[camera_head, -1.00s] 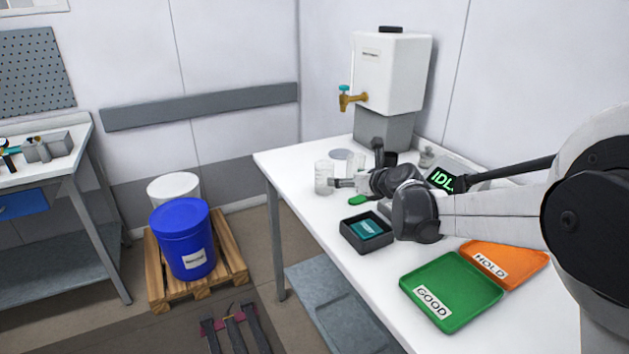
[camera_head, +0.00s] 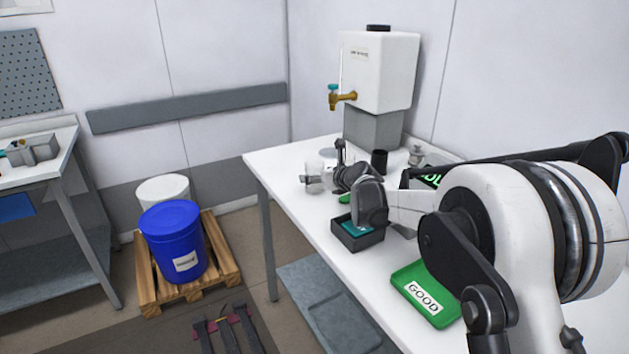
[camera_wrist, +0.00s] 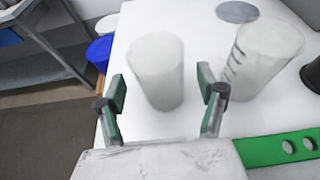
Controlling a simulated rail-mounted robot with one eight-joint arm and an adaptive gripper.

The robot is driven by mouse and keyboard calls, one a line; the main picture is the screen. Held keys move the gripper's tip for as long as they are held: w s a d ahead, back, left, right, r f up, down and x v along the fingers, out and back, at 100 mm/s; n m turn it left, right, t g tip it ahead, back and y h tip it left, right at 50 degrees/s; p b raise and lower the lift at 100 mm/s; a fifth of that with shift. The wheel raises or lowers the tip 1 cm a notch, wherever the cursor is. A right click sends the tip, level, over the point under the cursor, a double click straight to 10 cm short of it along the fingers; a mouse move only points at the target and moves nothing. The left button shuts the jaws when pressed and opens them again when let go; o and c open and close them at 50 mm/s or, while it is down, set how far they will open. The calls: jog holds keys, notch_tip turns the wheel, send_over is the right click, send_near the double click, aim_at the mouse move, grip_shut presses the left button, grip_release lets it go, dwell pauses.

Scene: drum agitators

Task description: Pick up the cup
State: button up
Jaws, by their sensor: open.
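A frosted, translucent cup (camera_wrist: 155,62) stands upright on the white table, ahead of and between the fingers of my gripper (camera_wrist: 163,98) in the wrist view. The gripper is open, with green-padded fingertips on either side of the cup's lower part; I cannot tell whether they touch it. In the head view the cup (camera_head: 313,168) is small at the table's far left part, partly hidden by my gripper (camera_head: 311,183).
A graduated clear beaker (camera_wrist: 265,55) stands just right of the cup. A grey disc (camera_wrist: 237,12) lies behind, a dark cup (camera_wrist: 313,75) at right, and a green strip (camera_wrist: 285,147) near the gripper. A white dispenser (camera_head: 380,70) stands behind; a green GOOD tray (camera_head: 410,272) is nearer.

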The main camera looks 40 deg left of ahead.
jog(key=shift+x, duration=1.35)
jog(key=c, duration=1)
